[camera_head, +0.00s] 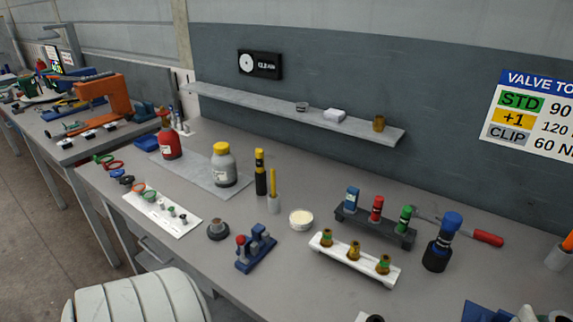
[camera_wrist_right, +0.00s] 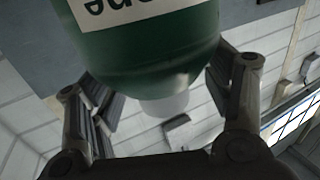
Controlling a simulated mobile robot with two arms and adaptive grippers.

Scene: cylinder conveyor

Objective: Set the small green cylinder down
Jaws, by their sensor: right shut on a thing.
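A green cylinder (camera_wrist_right: 150,45) with a white label fills the top of the right wrist view. Its lettering is upside down and cut off by the frame. A pale, narrower end (camera_wrist_right: 166,103) shows below it. My right gripper (camera_wrist_right: 165,80) is shut on the green cylinder, with one finger on each side. The held cylinder and both grippers are outside the head view. What lies directly under the held cylinder cannot be told.
The grey bench (camera_head: 130,220) carries a black rack (camera_head: 375,228) with blue, red and green cylinders, a white rack (camera_head: 350,262) with brass fittings, a red bottle (camera_head: 168,140) and a grey yellow-capped bottle (camera_head: 223,168). A shelf (camera_head: 270,108) runs behind. Bare bench shows at the front middle.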

